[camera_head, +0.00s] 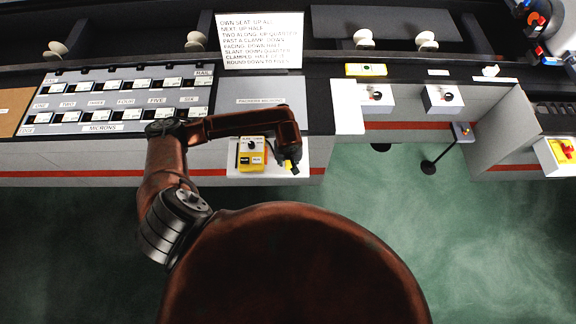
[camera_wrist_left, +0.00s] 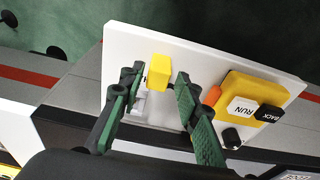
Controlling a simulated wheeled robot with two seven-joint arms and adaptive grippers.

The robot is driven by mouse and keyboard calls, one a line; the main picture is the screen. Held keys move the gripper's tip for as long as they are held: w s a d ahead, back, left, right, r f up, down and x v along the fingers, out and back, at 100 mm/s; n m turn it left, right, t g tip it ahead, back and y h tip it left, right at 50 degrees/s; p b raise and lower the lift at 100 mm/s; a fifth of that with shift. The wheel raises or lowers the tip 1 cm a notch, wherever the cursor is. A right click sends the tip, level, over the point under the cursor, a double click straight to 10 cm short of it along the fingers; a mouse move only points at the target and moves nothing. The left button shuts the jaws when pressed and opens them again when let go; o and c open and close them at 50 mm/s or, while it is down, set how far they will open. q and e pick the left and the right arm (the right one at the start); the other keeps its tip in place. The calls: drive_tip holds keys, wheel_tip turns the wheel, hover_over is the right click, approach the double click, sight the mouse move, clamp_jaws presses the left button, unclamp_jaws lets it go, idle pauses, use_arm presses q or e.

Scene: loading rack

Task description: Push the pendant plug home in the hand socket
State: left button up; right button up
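A yellow block, which looks like the pendant plug (camera_wrist_left: 159,70), stands at the white panel in the left wrist view, between my left fingertips. It also shows as a small yellow piece in the head view (camera_head: 287,165). My left gripper (camera_wrist_left: 160,78) is open around it, with a narrow gap at each finger. In the head view my left gripper (camera_head: 289,158) hangs over the panel's right part. The hand socket cannot be made out clearly; a pale grey piece (camera_wrist_left: 139,104) shows beside the left finger. The yellow pendant (camera_wrist_left: 252,100) has RUN and BACK buttons. My right gripper is out of view.
The white panel (camera_wrist_left: 118,40) juts from the bench front, with an orange piece (camera_wrist_left: 211,96) beside the pendant. A labelled rack (camera_head: 115,100) and an instruction sign (camera_head: 260,40) stand on the bench. White boxes with dark knobs (camera_head: 443,98) sit at right. Green floor lies in front.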

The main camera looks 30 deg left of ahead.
sight(288, 163)
use_arm(q)
drive_tip(key=shift+w+f, duration=0.15)
drive_tip(key=shift+f, duration=0.2)
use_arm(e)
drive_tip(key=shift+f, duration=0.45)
use_arm(q)
drive_tip(key=shift+r, duration=0.1)
clamp_jaws()
idle(0.4)
wheel_tip(288, 163, up, 8)
drive_tip(key=p, duration=0.3)
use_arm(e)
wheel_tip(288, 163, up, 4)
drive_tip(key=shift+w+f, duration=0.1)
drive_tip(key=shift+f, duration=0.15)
